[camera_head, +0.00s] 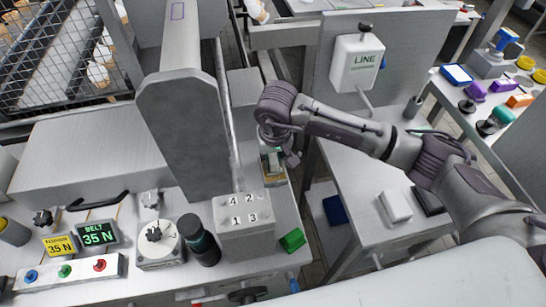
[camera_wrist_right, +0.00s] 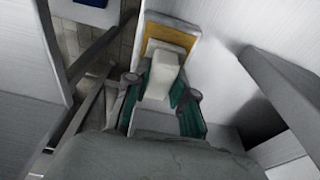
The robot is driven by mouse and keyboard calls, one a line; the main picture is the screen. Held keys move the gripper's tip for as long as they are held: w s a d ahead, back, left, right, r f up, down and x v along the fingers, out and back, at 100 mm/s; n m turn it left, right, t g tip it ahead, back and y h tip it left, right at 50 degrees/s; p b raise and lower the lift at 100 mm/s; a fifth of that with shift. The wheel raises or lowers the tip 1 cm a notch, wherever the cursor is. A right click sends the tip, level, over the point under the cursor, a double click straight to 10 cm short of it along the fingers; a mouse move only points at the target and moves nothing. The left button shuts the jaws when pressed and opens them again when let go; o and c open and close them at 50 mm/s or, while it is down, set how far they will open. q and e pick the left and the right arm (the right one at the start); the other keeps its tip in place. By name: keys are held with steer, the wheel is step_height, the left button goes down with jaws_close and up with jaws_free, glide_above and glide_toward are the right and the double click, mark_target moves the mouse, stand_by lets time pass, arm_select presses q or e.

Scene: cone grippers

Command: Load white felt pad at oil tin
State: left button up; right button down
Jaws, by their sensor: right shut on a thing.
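My right gripper (camera_head: 277,150) is low beside the grey column in the head view, over the narrow bench strip behind the numbered block. In the right wrist view, my right gripper (camera_wrist_right: 162,88) is shut on a white block, which looks like the white felt pad (camera_wrist_right: 163,70). My left gripper is not in view.
A grey block (camera_head: 245,228) numbered 1 to 4 stands near the gripper, with a green block (camera_head: 292,240) to its right and a dark bottle (camera_head: 199,243) to its left. A white block (camera_head: 396,205) and a black block (camera_head: 428,201) lie on the right table. A white LINE box (camera_head: 357,64) hangs behind.

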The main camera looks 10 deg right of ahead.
mark_target(273, 158)
steer(key=shift+s+f+b, duration=0.1)
steer(key=shift+f+b, duration=0.05)
steer(key=shift+b, duration=0.3)
stand_by(1.5)
step_height(273, 158, up, 2)
steer(key=shift+r+p, duration=0.1)
steer(key=shift+p, duration=0.35)
steer(key=shift+r+p, duration=0.85)
steer(key=shift+r, duration=1.65)
